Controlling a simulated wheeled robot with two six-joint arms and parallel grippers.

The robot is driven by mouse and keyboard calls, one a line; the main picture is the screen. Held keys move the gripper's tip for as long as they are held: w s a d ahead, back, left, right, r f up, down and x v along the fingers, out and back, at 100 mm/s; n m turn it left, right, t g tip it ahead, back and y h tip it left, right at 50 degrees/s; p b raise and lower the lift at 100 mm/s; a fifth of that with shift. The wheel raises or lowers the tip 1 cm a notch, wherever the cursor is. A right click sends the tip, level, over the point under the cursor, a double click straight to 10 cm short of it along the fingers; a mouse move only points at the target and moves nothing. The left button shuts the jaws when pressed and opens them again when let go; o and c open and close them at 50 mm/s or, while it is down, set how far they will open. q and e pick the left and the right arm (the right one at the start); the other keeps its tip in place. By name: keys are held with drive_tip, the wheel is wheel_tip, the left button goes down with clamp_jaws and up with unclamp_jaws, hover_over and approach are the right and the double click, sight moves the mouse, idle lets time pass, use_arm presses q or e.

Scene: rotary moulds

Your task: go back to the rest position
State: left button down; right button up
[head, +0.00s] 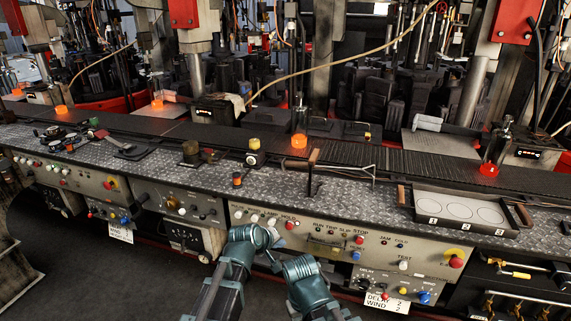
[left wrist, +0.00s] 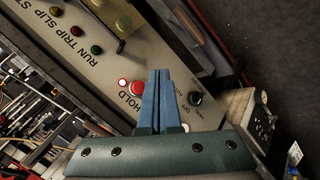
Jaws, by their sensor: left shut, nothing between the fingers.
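My left gripper (head: 277,239) is low in the middle of the head view, in front of the long control panel (head: 345,240). In the left wrist view its two blue fingers (left wrist: 158,80) lie together, shut and empty. A red button (left wrist: 137,88) marked HOLD shows just left of the fingers, and a black knob (left wrist: 195,98) just right of them. I cannot tell whether the fingertips touch the panel. My right gripper cannot be made out in the head view.
Above the panel runs a metal bench top with a dark conveyor (head: 430,163) bearing glowing orange pieces. Dark floor (head: 100,285) is clear at lower left.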

use_arm(q)
drive_tip(key=s+a+r+m+g+y+p, duration=0.2)
drive_tip(key=s+m+g+y+p, duration=0.1)
drive_tip(key=s, duration=0.9)
drive_tip(key=s+a+r+m+g+y+p, duration=0.2)
drive_tip(key=s+m+g+p, duration=0.3)
drive_tip(key=s+p, duration=0.3)
drive_tip(key=s+a+r+m, duration=0.1)
drive_tip(key=s, duration=0.3)
drive_tip(key=shift+r+m+y, duration=0.3)
drive_tip(key=shift+m+y, duration=0.1)
drive_tip(key=shift+d, duration=0.1)
